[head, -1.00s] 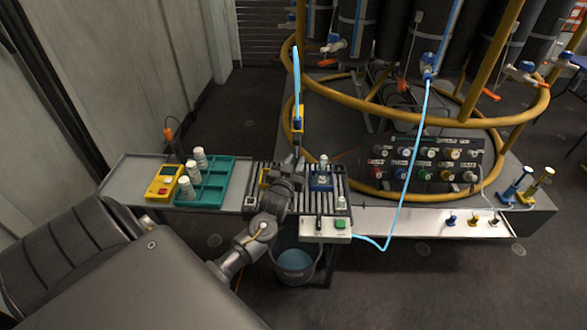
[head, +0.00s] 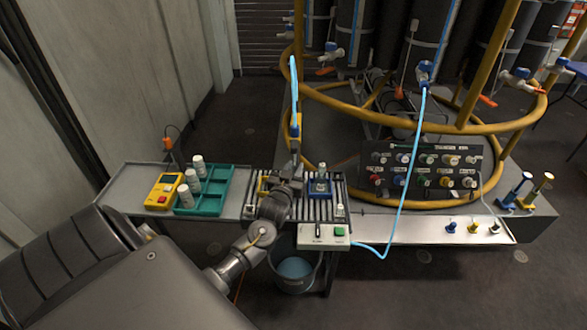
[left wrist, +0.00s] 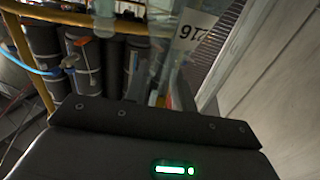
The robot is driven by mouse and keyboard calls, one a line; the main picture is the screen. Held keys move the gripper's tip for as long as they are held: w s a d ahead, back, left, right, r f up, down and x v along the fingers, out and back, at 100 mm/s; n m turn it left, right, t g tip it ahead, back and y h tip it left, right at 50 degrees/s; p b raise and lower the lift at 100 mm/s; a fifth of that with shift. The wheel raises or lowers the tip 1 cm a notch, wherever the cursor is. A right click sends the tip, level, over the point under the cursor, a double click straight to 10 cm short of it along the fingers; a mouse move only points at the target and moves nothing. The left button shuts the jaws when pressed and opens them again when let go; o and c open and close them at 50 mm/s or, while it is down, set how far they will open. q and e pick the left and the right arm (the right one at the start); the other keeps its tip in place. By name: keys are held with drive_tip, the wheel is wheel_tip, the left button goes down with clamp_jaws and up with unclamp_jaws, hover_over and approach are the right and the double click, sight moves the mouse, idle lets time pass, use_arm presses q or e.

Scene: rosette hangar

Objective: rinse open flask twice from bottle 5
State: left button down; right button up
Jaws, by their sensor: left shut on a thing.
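My left gripper (head: 293,172) is over the slatted drain rack and shut on a clear glass vessel, apparently the flask. In the left wrist view the clear vessel (left wrist: 160,45) stands above the jaw, with a white label whose digits are turned over. A second small stoppered flask (head: 320,184) stands in a blue holder (head: 318,191) to the right of the gripper. Dark bottles (head: 396,45) with taps stand in the yellow-ringed frame; I cannot read which is bottle 5. A light-blue tube (head: 405,165) runs from one blue tap (head: 424,73) to the rack's front. My right gripper is out of view.
A teal tray (head: 207,201) with white-capped bottles and a yellow meter (head: 163,192) lie on the left shelf. A bucket (head: 295,268) of bluish liquid stands under the rack. Another blue tube (head: 294,85) rises behind my gripper. The yellow frame (head: 450,128) is close behind.

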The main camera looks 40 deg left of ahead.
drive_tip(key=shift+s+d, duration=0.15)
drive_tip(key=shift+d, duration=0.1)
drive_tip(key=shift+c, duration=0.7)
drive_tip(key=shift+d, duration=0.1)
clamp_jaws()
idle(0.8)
